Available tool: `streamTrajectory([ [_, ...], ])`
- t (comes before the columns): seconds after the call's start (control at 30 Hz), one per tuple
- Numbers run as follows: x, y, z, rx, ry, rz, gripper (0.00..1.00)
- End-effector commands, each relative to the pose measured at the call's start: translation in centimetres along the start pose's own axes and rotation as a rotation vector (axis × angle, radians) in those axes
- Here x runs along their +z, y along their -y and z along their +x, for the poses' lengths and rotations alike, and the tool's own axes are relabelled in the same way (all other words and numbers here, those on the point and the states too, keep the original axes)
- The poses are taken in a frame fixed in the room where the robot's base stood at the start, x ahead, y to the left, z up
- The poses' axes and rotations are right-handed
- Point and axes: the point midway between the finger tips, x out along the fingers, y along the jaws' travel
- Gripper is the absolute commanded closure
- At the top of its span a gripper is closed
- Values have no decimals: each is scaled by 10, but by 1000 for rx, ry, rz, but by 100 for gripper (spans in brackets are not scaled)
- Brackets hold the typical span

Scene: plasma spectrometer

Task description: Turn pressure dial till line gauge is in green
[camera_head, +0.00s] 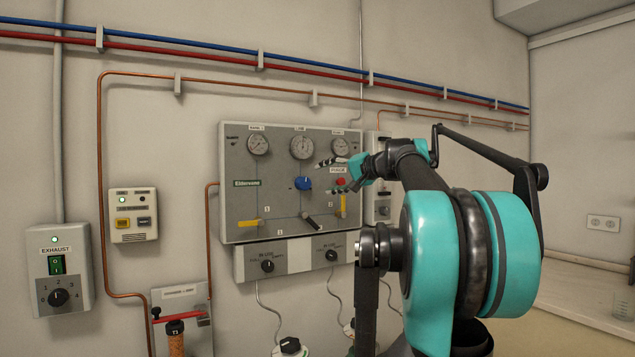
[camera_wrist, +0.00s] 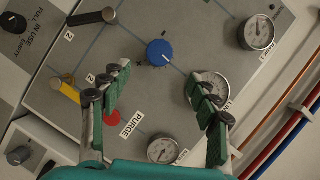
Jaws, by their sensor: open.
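The blue pressure dial (camera_head: 303,183) sits in the middle of the grey panel. It also shows in the wrist view (camera_wrist: 160,53), beyond my fingertips. The line gauge (camera_head: 302,146) is the middle one of three round gauges, above the dial. In the wrist view the line gauge (camera_wrist: 207,84) is partly hidden behind my right-hand finger. Its needle and any green zone are too small to read. My gripper (camera_head: 328,177) is open and empty, right of the dial in the head view. In the wrist view my gripper (camera_wrist: 162,82) has its fingers wide apart, with the dial ahead, untouched.
A red purge button (camera_head: 340,182) sits right of the dial, close to my gripper. Yellow (camera_head: 248,223) and black (camera_head: 311,222) lever handles lie lower on the panel. The other gauges (camera_head: 258,145) flank the line gauge. Red and blue pipes (camera_head: 200,48) run above.

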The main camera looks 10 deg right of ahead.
Motion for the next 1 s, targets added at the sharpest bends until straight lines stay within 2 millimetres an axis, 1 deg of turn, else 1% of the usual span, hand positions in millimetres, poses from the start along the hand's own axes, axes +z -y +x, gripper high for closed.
streamTrajectory([
  [0.03,0,0,-8,1,-2,0,39],
  [0.1,-1,0,-16,1,-2,1,39],
  [0.23,0,0,-24,0,0,1,39],
  [0.67,0,0,-25,0,1,0,39],
  [0.77,4,-4,-24,6,7,-3,39],
  [0.87,22,-22,-16,37,36,-18,39],
  [0.97,57,-59,-4,101,91,-48,39],
  [1.0,75,-78,1,134,118,-64,39],
])
